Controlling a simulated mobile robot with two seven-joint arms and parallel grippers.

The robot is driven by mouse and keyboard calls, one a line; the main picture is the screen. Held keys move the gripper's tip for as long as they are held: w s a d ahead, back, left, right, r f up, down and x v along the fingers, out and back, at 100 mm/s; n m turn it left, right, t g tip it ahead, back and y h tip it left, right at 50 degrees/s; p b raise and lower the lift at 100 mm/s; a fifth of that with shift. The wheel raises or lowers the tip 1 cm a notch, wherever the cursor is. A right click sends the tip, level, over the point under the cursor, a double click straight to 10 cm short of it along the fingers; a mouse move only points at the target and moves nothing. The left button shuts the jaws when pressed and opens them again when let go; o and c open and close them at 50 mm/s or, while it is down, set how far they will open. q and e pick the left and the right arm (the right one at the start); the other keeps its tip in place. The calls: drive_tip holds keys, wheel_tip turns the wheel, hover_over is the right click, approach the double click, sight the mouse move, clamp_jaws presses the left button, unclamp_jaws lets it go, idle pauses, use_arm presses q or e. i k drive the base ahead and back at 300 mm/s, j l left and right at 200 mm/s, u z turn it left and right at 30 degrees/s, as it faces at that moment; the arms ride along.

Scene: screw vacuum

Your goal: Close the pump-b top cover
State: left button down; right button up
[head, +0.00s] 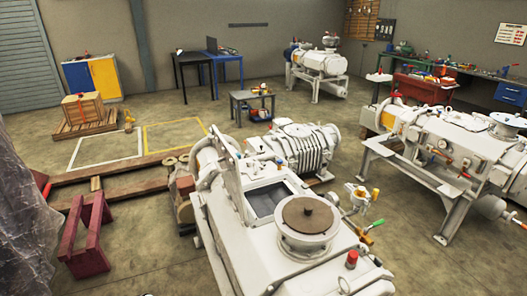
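A large white vacuum pump (240,245) fills the lower middle of the head view. Its top has a rectangular opening (268,199) with a dark grey inside, and this opening is uncovered. An upright frame-like part (226,150) stands at the far end of the opening; I cannot tell for sure whether it is the raised cover. A round flange (306,240) with a brown disc (307,214) on it sits to the right of the opening. No label tells me which pump is pump-b. Neither gripper is in view.
A second white pump (440,140) on a stand is at the right, and a third (320,62) is at the back. A red trestle (87,235) and wooden beams (130,185) lie to the left. Translucent sheeting (22,215) hangs at the left edge. A small grey table (252,96) stands behind.

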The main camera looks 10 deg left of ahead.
sight(232, 177)
drive_tip(key=j+z, duration=0.25)
drive_tip(key=z, duration=0.15)
drive_tip(key=j+z, duration=0.25)
drive_tip(key=z, duration=0.15)
drive_tip(key=j+z, duration=0.25)
drive_tip(key=z, duration=0.2)
drive_tip(key=j+z, duration=0.15)
drive_tip(key=j, duration=0.2)
drive_tip(key=k+j+z, duration=0.15)
drive_tip(key=j, duration=0.2)
drive_tip(key=k+j+z, duration=0.1)
drive_tip(key=j, duration=0.25)
